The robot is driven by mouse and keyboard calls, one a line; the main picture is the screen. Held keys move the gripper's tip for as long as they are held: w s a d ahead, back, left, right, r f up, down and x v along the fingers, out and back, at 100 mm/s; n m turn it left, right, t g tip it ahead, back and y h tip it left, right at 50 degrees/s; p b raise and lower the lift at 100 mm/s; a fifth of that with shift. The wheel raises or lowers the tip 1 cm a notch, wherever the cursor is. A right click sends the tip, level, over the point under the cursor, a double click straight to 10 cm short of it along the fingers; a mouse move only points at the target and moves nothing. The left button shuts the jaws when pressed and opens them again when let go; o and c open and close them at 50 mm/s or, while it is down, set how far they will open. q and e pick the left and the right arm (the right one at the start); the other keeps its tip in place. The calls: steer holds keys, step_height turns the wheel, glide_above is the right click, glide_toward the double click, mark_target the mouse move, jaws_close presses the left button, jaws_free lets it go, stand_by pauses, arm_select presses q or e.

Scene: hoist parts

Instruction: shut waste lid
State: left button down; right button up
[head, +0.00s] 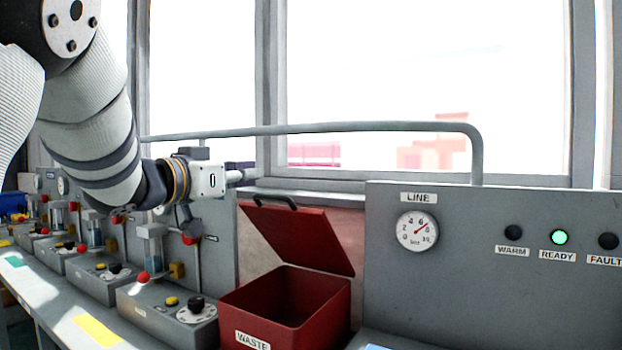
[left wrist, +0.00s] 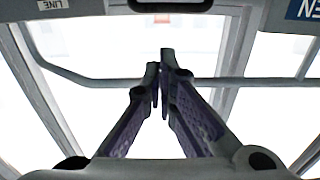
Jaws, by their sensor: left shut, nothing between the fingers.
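The red waste bin (head: 328,318), labelled WASTE, stands open on the bench in the head view. Its red lid (head: 305,238) is raised and leans back, with a dark handle (head: 276,201) on its upper edge. My left gripper (head: 250,173) is above and left of the lid, near the handle's height and apart from it as far as I can tell. In the left wrist view its fingers (left wrist: 160,75) meet at the tips with nothing between them. A dark handle-like bar (left wrist: 171,4) shows at that view's top edge. My right gripper is not in view.
A grey rail (head: 320,128) runs behind the bin before the windows. A grey LINE panel (head: 395,285) with a gauge (head: 417,231) and a lit green READY lamp (head: 560,237) stands right. Several grey units with knobs (head: 197,304) line the bench at left.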

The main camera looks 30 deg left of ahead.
arm_select(q)
steer(key=w+f, duration=0.2)
steer(key=w, duration=0.5)
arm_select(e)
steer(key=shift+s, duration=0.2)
arm_select(q)
steer(key=shift+d+f, duration=0.1)
steer(key=shift+f, duration=0.1)
